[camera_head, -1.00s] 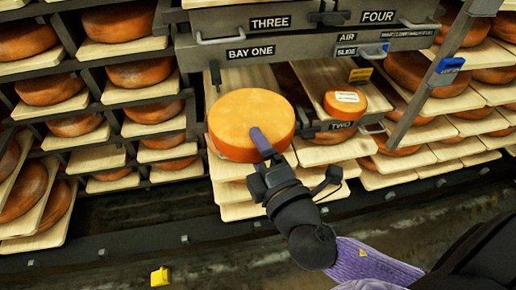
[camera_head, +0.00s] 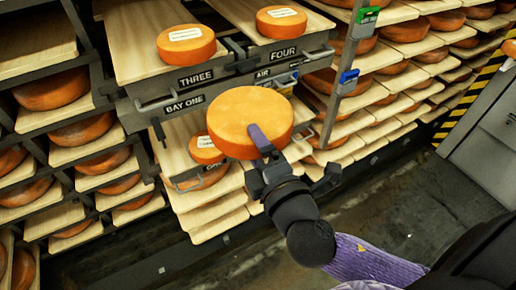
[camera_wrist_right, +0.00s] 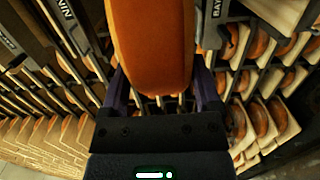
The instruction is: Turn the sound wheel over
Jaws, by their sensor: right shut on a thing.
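A large orange cheese wheel (camera_head: 249,116) is held in the air by my right gripper (camera_head: 258,142), its plain top face up and a little tilted toward the head camera. One purple finger lies over its near edge; the other finger is hidden in the head view. In the right wrist view the wheel (camera_wrist_right: 152,45) sits between the two purple fingers (camera_wrist_right: 158,92). No label shows on the visible face. The wheel hangs in front of the bay labelled BAY ONE (camera_head: 185,103). My left gripper is not in view.
Upper boards marked THREE (camera_head: 195,79) and FOUR (camera_head: 284,54) carry labelled wheels (camera_head: 186,45) and (camera_head: 281,21). A smaller labelled wheel (camera_head: 206,150) lies on a lower board behind the held wheel. Racks of wheels stand left and right. The floor (camera_head: 385,215) at right is clear.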

